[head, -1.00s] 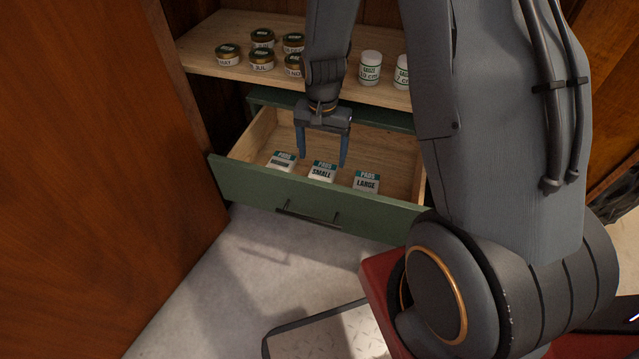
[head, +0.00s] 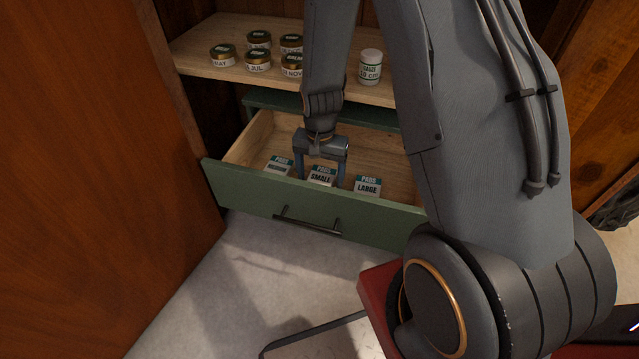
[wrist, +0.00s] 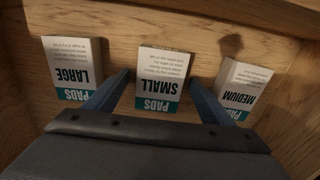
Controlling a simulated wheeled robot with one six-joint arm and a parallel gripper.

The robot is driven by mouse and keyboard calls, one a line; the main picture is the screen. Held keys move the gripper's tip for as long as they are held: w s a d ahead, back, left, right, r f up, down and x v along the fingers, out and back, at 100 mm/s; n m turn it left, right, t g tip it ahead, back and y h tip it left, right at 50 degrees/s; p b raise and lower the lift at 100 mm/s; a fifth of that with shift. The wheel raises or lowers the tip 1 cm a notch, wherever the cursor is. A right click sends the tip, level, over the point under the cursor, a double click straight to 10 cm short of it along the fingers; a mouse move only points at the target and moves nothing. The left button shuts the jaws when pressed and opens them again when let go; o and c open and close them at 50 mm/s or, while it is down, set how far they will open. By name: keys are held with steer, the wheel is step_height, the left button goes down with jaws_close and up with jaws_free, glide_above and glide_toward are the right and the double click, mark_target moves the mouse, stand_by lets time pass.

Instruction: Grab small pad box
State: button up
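My gripper (head: 321,180) is open and lowered into the drawer, with one finger on each side of the small box. In the wrist view the blue fingers (wrist: 161,85) show a gap on both sides of the box. The large pad box (head: 367,186) is to the right in the head view, and the medium pad box (wrist: 242,88) is on the other side.
The green-fronted drawer (head: 250,195) is pulled out, its walls around the boxes. A wooden shelf (head: 210,70) above holds several labelled jars (head: 258,61) and a white bottle (head: 370,67). A brown wooden door panel (head: 90,180) stands at the left.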

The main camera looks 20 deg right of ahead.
steer(key=c, duration=1.1)
steer(key=shift+o, duration=0.2)
steer(key=shift+r, duration=0.15)
